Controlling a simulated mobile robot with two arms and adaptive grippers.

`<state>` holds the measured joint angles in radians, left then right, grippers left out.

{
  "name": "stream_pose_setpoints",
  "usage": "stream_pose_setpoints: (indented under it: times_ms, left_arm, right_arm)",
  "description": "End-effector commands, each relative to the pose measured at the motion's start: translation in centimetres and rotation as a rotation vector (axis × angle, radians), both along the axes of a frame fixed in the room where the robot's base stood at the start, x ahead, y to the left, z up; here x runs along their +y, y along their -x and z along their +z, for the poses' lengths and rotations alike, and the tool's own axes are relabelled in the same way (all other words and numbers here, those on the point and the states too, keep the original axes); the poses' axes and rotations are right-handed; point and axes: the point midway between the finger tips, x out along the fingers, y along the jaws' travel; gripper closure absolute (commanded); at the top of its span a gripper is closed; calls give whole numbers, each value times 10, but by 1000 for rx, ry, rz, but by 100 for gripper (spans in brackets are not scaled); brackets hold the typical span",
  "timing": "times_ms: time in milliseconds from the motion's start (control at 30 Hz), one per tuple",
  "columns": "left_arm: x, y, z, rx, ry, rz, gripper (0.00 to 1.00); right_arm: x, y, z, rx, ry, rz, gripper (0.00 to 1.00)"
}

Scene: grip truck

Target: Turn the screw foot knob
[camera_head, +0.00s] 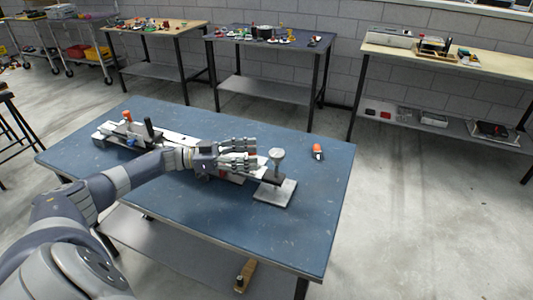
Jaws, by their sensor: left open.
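The screw foot knob (277,154) is a pale, flared piece on a short upright stem, at the right end of the long metal grip truck (175,137). It stands above a grey base plate (275,192) on the blue table (310,225). My left gripper (254,153) reaches in from the left over the truck. Its fingers are spread and point right, just left of the knob, and look apart from it. The gripper and wrist hide the middle of the truck. My right gripper does not show.
A small orange and dark object (318,151) lies right of the knob on the table. An orange knob (127,116) and a black upright handle (149,127) rise from the truck's left part. Other workbenches (265,34) stand behind, along the wall.

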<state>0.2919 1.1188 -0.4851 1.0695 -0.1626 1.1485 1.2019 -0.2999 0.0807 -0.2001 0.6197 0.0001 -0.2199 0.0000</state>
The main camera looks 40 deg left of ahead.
Motion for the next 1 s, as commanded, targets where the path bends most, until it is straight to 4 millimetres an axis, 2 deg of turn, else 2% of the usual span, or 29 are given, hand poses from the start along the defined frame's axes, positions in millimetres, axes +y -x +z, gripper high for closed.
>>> stream_pose_setpoints:
  times_ms: [100, 300, 1000]
  left_arm:
    - [16, 13, 0, 1, -2, 2, 43]
    - [28, 24, 0, -1, -1, 0, 43]
    - [28, 25, 0, -1, 0, 0, 43]
  right_arm:
    - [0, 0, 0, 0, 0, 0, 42]
    - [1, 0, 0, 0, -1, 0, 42]
    - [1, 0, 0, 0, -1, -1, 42]
